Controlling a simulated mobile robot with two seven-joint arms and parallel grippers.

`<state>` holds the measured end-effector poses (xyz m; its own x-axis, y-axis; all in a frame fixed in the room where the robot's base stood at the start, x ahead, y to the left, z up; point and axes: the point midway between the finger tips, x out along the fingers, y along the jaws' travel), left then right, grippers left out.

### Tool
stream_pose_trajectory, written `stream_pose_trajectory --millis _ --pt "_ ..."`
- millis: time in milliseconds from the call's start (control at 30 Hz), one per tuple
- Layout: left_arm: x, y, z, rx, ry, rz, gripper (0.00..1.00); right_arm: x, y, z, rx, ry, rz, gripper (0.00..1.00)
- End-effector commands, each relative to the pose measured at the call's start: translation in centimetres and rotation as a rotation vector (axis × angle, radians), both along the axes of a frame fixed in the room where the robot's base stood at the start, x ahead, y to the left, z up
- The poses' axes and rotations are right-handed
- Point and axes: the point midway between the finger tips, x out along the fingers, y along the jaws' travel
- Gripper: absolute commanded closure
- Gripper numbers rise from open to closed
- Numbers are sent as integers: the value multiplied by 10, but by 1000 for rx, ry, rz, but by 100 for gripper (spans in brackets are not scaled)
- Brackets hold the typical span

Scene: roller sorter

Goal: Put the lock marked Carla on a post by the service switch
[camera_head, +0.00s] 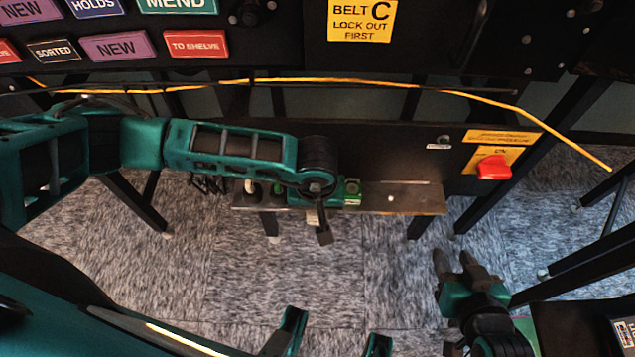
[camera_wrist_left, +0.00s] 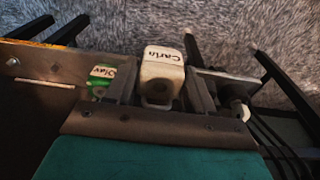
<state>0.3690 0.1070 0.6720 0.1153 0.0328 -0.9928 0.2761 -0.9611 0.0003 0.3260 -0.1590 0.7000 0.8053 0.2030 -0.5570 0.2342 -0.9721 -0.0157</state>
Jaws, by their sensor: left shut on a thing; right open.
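The white lock marked Carla (camera_wrist_left: 162,75) is between the fingers of my left gripper (camera_wrist_left: 160,92) in the left wrist view. In the head view my left gripper (camera_head: 318,220) is over the metal ledge (camera_head: 415,198), and the lock is mostly hidden there. A green lock marked Olav (camera_wrist_left: 102,80) is on the ledge beside the gripper; it also shows in the head view (camera_head: 352,190). A bare post (camera_head: 390,198) shows right of it. The red service switch (camera_head: 493,168) is on a yellow plate to the right. My right gripper (camera_head: 458,262) is open and empty at lower right.
A whitish item (camera_head: 250,187) is at the ledge's left end. A yellow-orange cord (camera_head: 330,81) crosses above the ledge. Dark frame legs (camera_head: 480,205) stand right of it. A yellow BELT C sign (camera_head: 361,20) hangs above. Carpet (camera_head: 310,270) in front is mostly free.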

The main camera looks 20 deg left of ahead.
Motion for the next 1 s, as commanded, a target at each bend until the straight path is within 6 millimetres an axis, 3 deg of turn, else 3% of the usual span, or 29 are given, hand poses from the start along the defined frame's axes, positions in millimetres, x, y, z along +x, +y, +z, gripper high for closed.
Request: stream_pose_trajectory --millis 33,200,400,600,1000 --pt "-17 -5 0 0 4 -6 82 -1 -1 0 -2 3 0 57" --pt "-63 -18 0 -3 2 -5 82 -2 -2 -3 -6 10 0 57" --pt "-97 -28 0 0 1 -3 82 -2 -3 -3 -11 9 2 57" --pt "-111 -32 3 -1 -1 1 82 -2 -3 0 -14 7 4 57" --pt "-112 -32 27 1 -2 0 82 -1 -3 21 -11 1 5 57"
